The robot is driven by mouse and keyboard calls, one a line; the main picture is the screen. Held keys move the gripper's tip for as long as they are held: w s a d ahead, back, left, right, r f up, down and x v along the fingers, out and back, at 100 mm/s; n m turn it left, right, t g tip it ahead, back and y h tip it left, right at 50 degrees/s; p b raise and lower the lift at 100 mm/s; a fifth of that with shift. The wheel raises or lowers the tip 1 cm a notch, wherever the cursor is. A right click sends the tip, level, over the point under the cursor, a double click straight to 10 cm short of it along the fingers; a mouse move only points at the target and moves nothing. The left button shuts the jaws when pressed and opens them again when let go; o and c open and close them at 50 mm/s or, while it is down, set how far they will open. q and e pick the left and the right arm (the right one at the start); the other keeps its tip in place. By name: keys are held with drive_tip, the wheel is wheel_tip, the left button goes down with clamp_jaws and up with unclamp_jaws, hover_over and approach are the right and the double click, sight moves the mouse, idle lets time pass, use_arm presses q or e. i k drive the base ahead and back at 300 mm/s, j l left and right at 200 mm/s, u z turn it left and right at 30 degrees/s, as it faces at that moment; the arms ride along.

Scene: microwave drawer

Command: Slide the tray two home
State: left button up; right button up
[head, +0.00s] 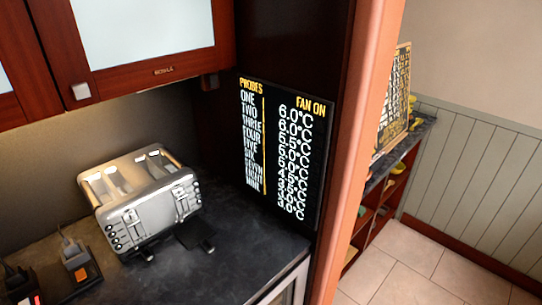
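No tray shows in the head view. Neither of my grippers is in view. A silver-edged appliance front (286,284) shows at the bottom, under the counter's front edge. Most of it is cut off by the frame, so I cannot tell whether it is open or what is inside.
A silver toaster (150,215) stands on the dark counter (235,260). Small dark devices (80,272) with cables sit at lower left. A black temperature board (278,150) stands against the right panel. Cabinets (150,75) hang above. Tiled floor (420,265) is clear at right.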

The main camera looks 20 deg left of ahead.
sight(195, 231)
drive_tip(key=i+l+u, duration=0.1)
drive_tip(key=u, duration=0.2)
drive_tip(key=l+u, duration=0.3)
drive_tip(key=i+u, duration=0.15)
drive_tip(key=u, duration=1.6)
